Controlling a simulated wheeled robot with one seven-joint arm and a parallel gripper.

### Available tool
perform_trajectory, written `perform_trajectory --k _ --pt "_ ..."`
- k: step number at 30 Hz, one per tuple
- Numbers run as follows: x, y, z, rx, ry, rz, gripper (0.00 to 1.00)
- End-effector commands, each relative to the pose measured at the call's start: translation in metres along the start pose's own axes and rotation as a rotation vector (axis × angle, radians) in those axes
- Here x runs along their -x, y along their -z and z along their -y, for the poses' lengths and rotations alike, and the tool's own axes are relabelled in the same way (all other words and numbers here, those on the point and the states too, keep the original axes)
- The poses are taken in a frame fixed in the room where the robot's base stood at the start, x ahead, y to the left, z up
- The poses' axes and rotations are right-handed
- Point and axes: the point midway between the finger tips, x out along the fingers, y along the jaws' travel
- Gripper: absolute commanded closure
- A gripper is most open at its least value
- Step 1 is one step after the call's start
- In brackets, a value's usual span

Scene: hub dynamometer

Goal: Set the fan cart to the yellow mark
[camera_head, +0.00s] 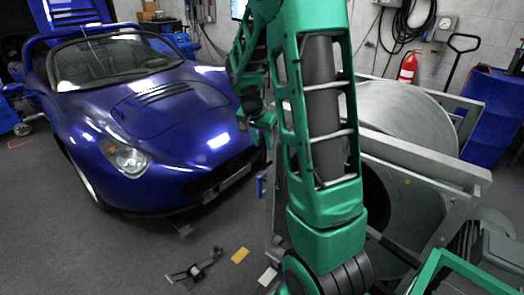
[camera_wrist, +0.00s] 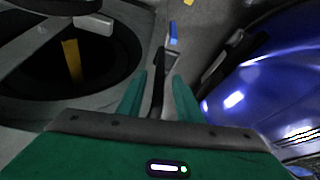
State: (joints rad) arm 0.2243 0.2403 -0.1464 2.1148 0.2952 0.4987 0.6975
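The fan cart (camera_head: 425,172) looks to be the large grey drum in a pale metal frame at the right of the head view. My arm hides part of it. In the wrist view, its dark round opening (camera_wrist: 75,60) appears to fill the left side. A yellow mark (camera_head: 240,255) lies flat on the floor beside a white one (camera_head: 268,276). My gripper (camera_wrist: 160,78) is open, its green fingers either side of a dark bar (camera_wrist: 158,85), with gaps showing.
A blue car (camera_head: 150,100) stands close on the left, and its body (camera_wrist: 265,85) is close on the right in the wrist view. A small dark stand (camera_head: 193,268) lies on the floor. A blue-tipped part (camera_wrist: 173,32) is ahead of the fingers. Open floor lies front left.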

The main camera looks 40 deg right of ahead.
Motion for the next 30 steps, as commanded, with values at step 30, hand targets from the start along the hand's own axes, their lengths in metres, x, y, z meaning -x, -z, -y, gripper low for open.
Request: perform_trajectory --k 30 --pt "-0.044 -0.003 0.001 0.002 0.001 0.001 1.0"
